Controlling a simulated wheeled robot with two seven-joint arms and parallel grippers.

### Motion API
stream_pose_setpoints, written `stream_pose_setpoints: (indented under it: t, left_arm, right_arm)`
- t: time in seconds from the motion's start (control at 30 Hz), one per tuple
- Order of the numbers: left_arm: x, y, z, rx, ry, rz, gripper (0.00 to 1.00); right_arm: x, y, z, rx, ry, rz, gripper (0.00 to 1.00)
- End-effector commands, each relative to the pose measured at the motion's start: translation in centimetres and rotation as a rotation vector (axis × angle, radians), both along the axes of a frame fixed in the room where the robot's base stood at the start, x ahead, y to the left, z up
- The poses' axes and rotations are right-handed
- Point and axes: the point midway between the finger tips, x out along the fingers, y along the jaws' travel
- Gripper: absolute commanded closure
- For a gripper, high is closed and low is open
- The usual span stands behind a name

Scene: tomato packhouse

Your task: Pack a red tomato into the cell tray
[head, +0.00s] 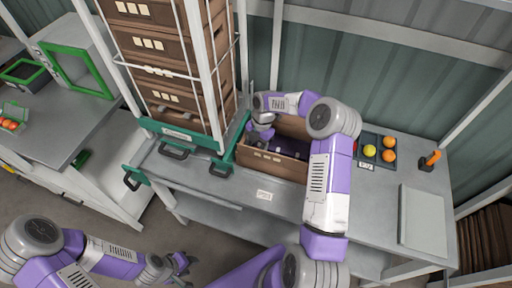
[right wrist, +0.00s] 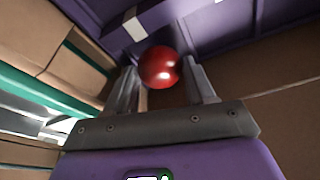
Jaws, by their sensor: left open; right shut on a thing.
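A red tomato (right wrist: 160,67) sits between the fingertips of my right gripper (right wrist: 162,80) in the right wrist view, and the gripper is shut on it. In the head view my right gripper (head: 262,132) is over the brown box (head: 272,171) on the bench; the tomato cannot be made out there. The dark purple cell tray (head: 262,153) lies inside the box, partly hidden by the arm and walls. Purple walls of it show past the tomato in the right wrist view (right wrist: 215,22). My left gripper (head: 180,264) is open and empty, low in front of the bench.
A dark tray (head: 371,138) with yellow and orange tomatoes and a partly hidden red one stands right of my right arm. An orange-handled tool (head: 430,159) and a pale board (head: 425,218) lie farther right. Stacked brown crates (head: 168,50) stand behind a white frame at the left.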

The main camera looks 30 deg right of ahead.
Motion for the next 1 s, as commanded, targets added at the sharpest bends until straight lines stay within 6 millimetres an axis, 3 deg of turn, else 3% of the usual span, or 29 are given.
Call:
stream_pose_setpoints:
  t: [0.4, 0.43, 0.63, 0.77, 0.9, 1.0]
  left_arm:
    - [0.00, 0.00, 0.03, 0.000, 0.000, 0.000, 0.57]
    - [0.00, 0.00, 0.03, 0.000, 0.000, 0.000, 0.57]
    - [0.00, 0.00, 0.03, 0.000, 0.000, 0.000, 0.57]
    - [0.00, 0.00, 0.03, 0.000, 0.000, 0.000, 0.57]
    - [0.00, 0.00, 0.03, 0.000, 0.000, 0.000, 0.57]
    - [0.00, 0.00, 0.03, 0.000, 0.000, 0.000, 0.57]
  right_arm:
    - [0.04, -0.09, 0.00, 0.000, 0.000, 0.000, 0.61]
    - [0.04, -0.09, 0.00, 0.000, 0.000, 0.000, 0.45]
    - [0.05, -0.08, 0.00, 0.000, 0.000, 0.000, 0.16]
    - [0.05, -0.08, 0.00, 0.000, 0.000, 0.000, 0.16]
    - [0.05, -0.08, 0.00, 0.000, 0.000, 0.000, 0.33]
    - [0.04, -0.08, 0.00, 0.000, 0.000, 0.000, 0.33]
